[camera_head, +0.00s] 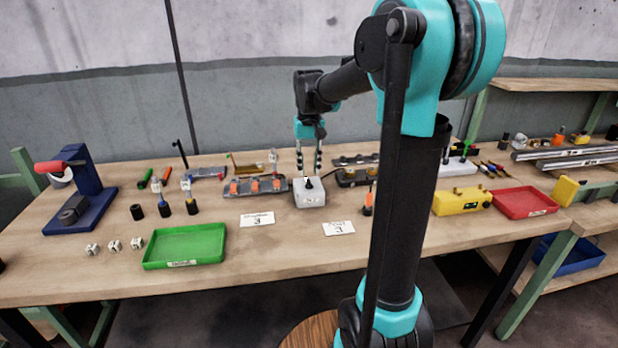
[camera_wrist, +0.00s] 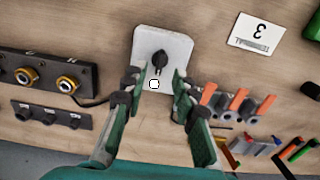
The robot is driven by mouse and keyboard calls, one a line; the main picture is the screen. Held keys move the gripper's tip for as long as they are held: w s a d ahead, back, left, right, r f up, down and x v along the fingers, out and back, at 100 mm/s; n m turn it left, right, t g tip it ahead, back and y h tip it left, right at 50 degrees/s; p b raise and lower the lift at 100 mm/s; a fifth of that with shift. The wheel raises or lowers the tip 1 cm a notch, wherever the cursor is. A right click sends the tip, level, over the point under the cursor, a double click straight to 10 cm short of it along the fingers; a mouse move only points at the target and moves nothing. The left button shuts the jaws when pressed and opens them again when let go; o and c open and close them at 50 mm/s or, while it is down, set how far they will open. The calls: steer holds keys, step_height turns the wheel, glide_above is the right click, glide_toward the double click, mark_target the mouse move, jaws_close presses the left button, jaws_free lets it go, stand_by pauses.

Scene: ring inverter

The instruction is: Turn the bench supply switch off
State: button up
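The bench supply switch is a white box (camera_head: 310,194) with a black lever or knob on top, standing on the bench. In the wrist view the white box (camera_wrist: 178,48) lies ahead of my gripper, and its black lever (camera_wrist: 159,62) rises from the middle. A small white disc with a dark rim (camera_wrist: 154,84) shows on the near side of the lever; I cannot tell what it is. My gripper (camera_head: 309,170) points down over the box. In the wrist view its fingers (camera_wrist: 155,88) are apart, one on each side of the lever's line, with nothing held. Contact cannot be told.
A black panel with brass-ringed sockets (camera_wrist: 48,78) sits beside the box, with a cable between. A rack of orange clips (camera_head: 256,187) stands close on the other side. White cards (camera_head: 257,219) and a green tray (camera_head: 186,246) lie nearer. The bench front is mostly clear.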

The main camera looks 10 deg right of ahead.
mark_target(309, 180)
steer(key=shift+f, duration=2)
jaws_close()
